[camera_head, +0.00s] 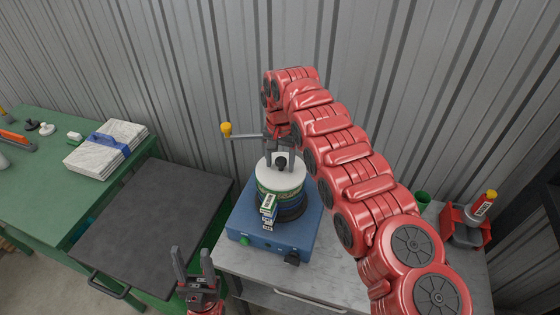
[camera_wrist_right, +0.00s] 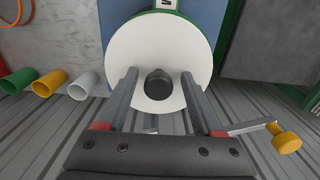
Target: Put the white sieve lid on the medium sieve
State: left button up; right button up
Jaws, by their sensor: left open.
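The white sieve lid (camera_head: 289,180) with its dark knob (camera_head: 281,163) lies on top of a sieve stack with a green band (camera_head: 263,190), on a blue shaker base (camera_head: 250,235). I cannot tell which sieve in the stack is the medium one. In the right wrist view the lid (camera_wrist_right: 125,50) is a broad white disc with a green rim behind it. My right gripper (camera_head: 281,155) reaches down over the lid. Its fingers (camera_wrist_right: 159,78) stand on either side of the knob (camera_wrist_right: 159,86), with gaps visible. My left gripper (camera_head: 192,252) is open and empty, low at front.
A yellow-knobbed rod (camera_head: 226,129) sticks out left of my right gripper. A dark mat (camera_head: 150,225) and a green table (camera_head: 40,180) lie left. A green cup (camera_head: 421,200) and a red holder (camera_head: 465,225) stand right. Corrugated wall (camera_head: 180,60) closes the back.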

aim_at(279, 160)
jog(key=shift+w+d, duration=0.1)
jog(key=shift+w, duration=0.05)
jog(key=shift+r+b, duration=0.2)
jog(key=shift+b, duration=0.15)
jog(key=r+b, duration=0.1)
jog(key=r, duration=0.3)
jog(key=shift+a+r, duration=0.15)
jog(key=shift+a, duration=0.05)
notch_tip(279, 160, up, 7)
jog(key=p, duration=0.7)
jog(key=shift+r, duration=0.15)
jog(key=shift+d, duration=0.1)
